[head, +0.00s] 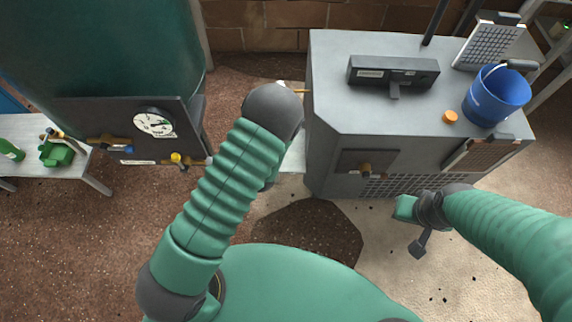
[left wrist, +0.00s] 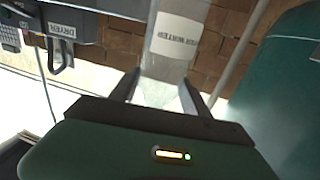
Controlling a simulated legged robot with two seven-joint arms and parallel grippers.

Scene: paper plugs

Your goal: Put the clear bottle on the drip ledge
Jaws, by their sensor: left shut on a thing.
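In the left wrist view my left gripper (left wrist: 160,92) is shut on the clear bottle (left wrist: 163,68), with one finger on each side. The bottle is see-through and has a white label with partly readable dark print. In the head view my left forearm hides this gripper and the bottle. A pale flat surface (head: 293,155) shows beside the grey machine, partly behind my arm; I cannot tell whether it is the drip ledge. My right gripper (head: 419,246) hangs in front of the machine; its finger gap is not clear.
The grey machine (head: 335,110) carries a black box (head: 393,73), a blue bucket (head: 497,95) and an orange cap (head: 450,117). A green tank (head: 100,50) with a gauge (head: 154,122) and valves stands left. A bench (head: 75,172) with green items is far left. A dark patch marks the floor.

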